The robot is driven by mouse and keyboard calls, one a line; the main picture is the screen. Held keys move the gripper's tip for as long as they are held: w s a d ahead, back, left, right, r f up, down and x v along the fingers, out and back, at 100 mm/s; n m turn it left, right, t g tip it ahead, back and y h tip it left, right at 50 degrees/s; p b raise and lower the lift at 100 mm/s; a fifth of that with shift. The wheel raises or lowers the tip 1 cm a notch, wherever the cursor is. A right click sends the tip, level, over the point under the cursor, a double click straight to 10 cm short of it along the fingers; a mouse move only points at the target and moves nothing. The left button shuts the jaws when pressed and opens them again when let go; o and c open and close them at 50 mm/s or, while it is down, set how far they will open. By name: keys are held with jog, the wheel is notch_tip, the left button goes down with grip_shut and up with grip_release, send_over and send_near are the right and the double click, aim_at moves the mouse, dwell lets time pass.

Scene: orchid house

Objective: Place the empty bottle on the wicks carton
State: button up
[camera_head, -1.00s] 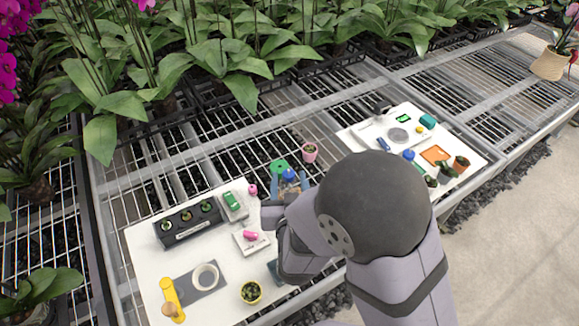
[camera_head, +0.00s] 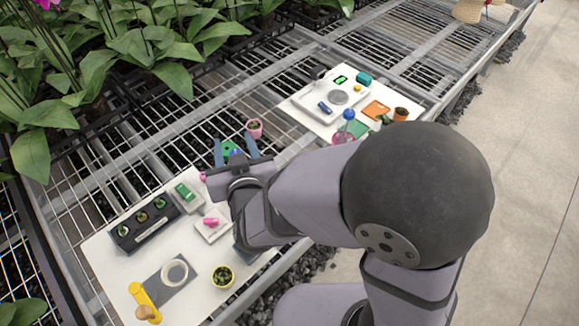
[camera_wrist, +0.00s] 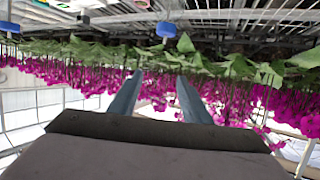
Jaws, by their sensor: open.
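A blue-capped bottle shows just past my gripper in the wrist view, its cap (camera_wrist: 165,30) ahead of the gap between the fingers. In the head view only a bit of blue shows there, beside a green disc (camera_head: 229,147).
A pink pot (camera_head: 254,128) stands behind my gripper. Orchids line the back; open mesh separates the boards.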

jog(key=s+d+f+m+g+h, duration=0.1)
jog(key=d+f+g, duration=0.65)
jog(key=d, duration=0.35)
jog(key=s+d+f+m+g+h, duration=0.2)
jog(key=s+d+g, duration=0.4)
jog(key=s+d, duration=0.8)
jog(key=shift+d+f+h, duration=0.6)
jog(key=shift+d+f, duration=0.05)
jog(key=shift+d, duration=0.35)
jog(key=shift+w+g, duration=0.1)
jog(key=shift+g, duration=0.15)
jog(key=shift+r+p, duration=0.6)
